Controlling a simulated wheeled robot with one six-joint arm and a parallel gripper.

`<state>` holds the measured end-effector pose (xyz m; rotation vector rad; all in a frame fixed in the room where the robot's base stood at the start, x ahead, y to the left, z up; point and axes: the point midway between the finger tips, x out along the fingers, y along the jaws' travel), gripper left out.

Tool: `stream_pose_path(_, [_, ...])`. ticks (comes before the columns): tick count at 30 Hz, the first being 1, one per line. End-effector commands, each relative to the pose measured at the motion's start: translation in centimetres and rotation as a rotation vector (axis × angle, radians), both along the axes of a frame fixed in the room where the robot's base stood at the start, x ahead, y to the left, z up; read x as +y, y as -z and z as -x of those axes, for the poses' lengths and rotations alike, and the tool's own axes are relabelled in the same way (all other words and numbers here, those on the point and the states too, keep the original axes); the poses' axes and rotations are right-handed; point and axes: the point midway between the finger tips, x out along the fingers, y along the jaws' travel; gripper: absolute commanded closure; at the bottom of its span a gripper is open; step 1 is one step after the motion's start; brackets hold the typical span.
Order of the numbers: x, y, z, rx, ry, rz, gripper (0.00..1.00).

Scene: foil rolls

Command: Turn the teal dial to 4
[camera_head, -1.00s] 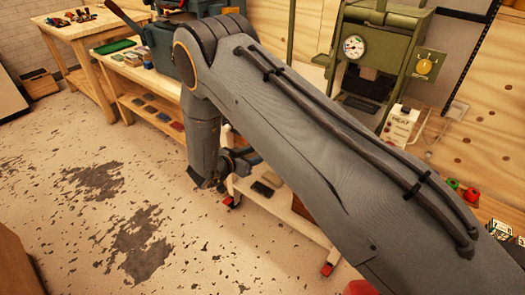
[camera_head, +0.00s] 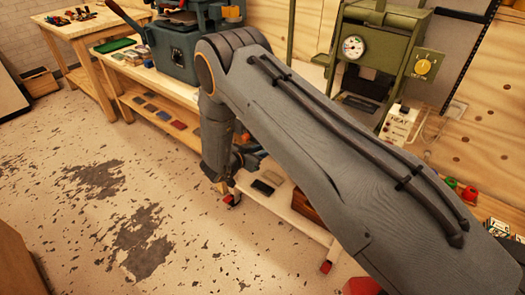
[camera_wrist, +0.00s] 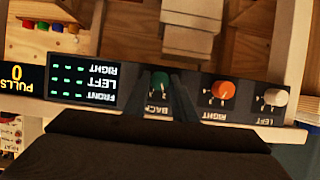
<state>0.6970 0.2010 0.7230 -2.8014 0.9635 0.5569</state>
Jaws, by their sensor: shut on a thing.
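The teal dial (camera_wrist: 160,79) is on a dark control panel (camera_wrist: 197,108) in the wrist view, above the label BACK. The picture is upside down there. My gripper (camera_wrist: 160,88) reaches up from below with its two dark fingers on either side of the dial, shut on it. The fingers cover part of its scale, so I cannot tell which number it points to. In the head view my own arm crosses the picture and the dial and gripper are not visible.
An orange dial (camera_wrist: 222,90) marked RIGHT and a white dial (camera_wrist: 275,97) marked LEFT sit beside it. A display (camera_wrist: 83,80) shows dashes, and a counter (camera_wrist: 17,76) reads PULLS 0. A green press (camera_head: 385,45) stands at the back right.

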Motion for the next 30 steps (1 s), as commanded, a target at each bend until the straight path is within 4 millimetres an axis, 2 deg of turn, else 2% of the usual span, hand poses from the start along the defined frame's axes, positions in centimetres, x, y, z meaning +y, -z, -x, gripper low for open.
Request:
stream_pose_path(11, [-0.08, -0.05, 0.05, -0.065, -0.001, -0.083, 0.98])
stream_pose_path(30, [-0.47, 0.35, 0.36, -0.414, -0.002, -0.532, 0.98])
